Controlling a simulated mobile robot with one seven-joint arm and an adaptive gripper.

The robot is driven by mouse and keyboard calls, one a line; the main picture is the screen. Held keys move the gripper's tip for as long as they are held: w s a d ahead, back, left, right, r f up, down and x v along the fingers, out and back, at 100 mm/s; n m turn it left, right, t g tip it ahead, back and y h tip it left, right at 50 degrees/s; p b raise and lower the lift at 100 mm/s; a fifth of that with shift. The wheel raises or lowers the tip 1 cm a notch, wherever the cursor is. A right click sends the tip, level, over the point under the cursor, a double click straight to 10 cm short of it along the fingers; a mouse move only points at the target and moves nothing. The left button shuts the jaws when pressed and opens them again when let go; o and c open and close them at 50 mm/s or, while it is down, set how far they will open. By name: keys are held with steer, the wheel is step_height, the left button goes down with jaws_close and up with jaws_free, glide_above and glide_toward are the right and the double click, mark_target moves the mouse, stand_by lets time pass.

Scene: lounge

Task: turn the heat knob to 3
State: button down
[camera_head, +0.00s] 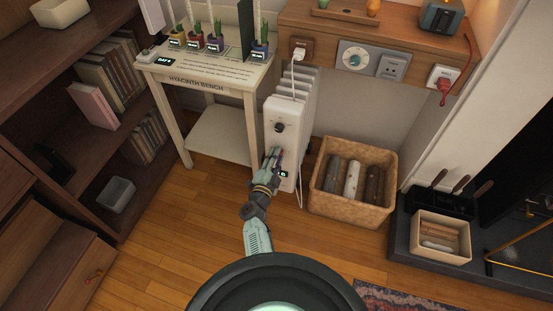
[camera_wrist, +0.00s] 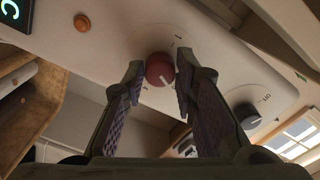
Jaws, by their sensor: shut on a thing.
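A white oil heater (camera_head: 286,108) stands on the floor between the bench and the basket. A black knob (camera_head: 279,127) is on the upper part of its front. In the wrist view a red knob (camera_wrist: 160,68) with a white pointer line sits between the fingertips of my gripper (camera_wrist: 158,84), one finger on each side. My gripper (camera_head: 276,155) is shut on this red knob, which it hides in the head view. The black knob (camera_wrist: 241,117) is to the right in the wrist view. The dial marks are too small to read surely.
An orange button (camera_wrist: 28,95) and a lit display (camera_wrist: 11,10) are left of the red knob. A wicker basket (camera_head: 321,204) of rolls stands right of the heater, a plant bench (camera_head: 180,124) left. A white plug (camera_head: 299,54) is in the wall socket above. Open wood floor lies in front.

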steer(key=shift+m, duration=0.4)
steer(key=c, duration=1.3)
jaws_free()
